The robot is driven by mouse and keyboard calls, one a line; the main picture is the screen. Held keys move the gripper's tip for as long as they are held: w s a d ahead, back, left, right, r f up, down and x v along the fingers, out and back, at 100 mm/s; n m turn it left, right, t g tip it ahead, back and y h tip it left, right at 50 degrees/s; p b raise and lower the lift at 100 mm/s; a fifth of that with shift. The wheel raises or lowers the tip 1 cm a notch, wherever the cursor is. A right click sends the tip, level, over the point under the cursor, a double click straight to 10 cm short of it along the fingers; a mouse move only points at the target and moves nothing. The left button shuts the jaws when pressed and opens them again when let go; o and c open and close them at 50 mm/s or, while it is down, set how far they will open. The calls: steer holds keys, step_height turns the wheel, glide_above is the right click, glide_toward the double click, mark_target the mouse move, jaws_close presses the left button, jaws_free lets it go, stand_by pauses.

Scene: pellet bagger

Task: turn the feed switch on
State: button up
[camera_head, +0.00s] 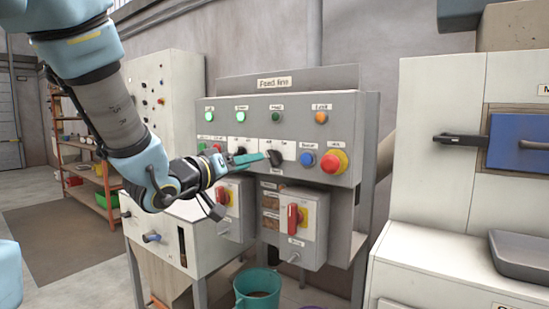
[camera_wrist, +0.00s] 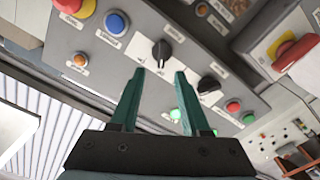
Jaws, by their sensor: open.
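A grey control panel (camera_head: 310,100) headed "Feed line" carries two black rotary switches. The right-hand switch (camera_head: 272,157) sits beside the blue button; in the wrist view this black knob (camera_wrist: 161,52) lies just beyond and between my fingertips. The other black switch (camera_wrist: 208,84) lies to its right in the wrist view and is mostly behind my gripper in the head view. The small labels are too blurred to tell which is the feed switch. My gripper (camera_head: 248,159) is open and empty, its teal fingers (camera_wrist: 159,73) pointing at the right-hand knob, apparently without touching it.
A blue button (camera_head: 307,159) and a red emergency stop (camera_head: 334,162) sit right of the switches. Indicator lamps (camera_head: 321,118) line the panel above. Boxes with red handles (camera_head: 294,217) hang below, over a teal bucket (camera_head: 257,288). A white machine (camera_head: 425,190) stands right.

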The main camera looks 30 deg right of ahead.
mark_target(269, 157)
steer(key=p+x, duration=0.1)
steer(key=x, duration=0.6)
steer(key=shift+w+d+f, duration=0.1)
steer(key=shift+w+d, duration=0.15)
jaws_close()
stand_by(0.3)
